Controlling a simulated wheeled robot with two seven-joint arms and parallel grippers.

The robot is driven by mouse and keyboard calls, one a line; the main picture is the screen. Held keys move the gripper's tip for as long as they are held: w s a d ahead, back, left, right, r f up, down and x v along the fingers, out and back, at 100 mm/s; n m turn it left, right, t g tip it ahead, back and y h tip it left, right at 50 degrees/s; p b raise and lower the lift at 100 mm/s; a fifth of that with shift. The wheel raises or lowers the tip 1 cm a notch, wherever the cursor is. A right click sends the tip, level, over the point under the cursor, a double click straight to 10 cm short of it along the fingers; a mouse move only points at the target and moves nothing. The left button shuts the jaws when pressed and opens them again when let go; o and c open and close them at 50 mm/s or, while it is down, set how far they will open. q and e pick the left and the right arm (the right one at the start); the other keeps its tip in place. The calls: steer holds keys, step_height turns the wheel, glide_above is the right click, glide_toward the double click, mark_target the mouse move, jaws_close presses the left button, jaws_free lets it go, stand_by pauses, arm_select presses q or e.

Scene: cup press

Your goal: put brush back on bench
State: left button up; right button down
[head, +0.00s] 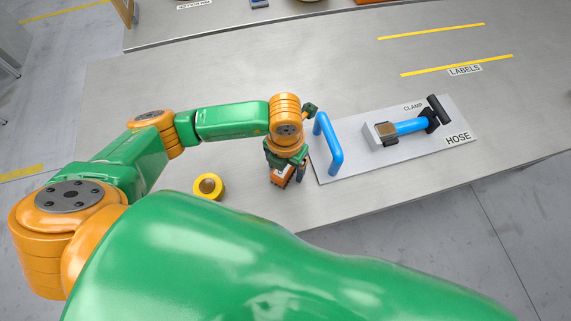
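My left gripper (287,176) points down at the bench (230,165), just left of the blue handle. A small orange-brown piece with pale marks, perhaps the brush (282,177), shows at its fingertips. The fingers and wrist hide much of it, so I cannot tell whether the fingers are closed on it or whether it touches the bench. My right gripper is out of view.
A grey board (345,165) marked CLAMP and HOSE carries an upright blue handle (328,143) and a blue clamp (410,126). The bench is clear between the board and the LABELS strip (464,70).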

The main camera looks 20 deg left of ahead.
arm_select(q)
steer(key=shift+r, duration=0.1)
step_height(320, 180, up, 12)
stand_by(0.4)
stand_by(0.3)
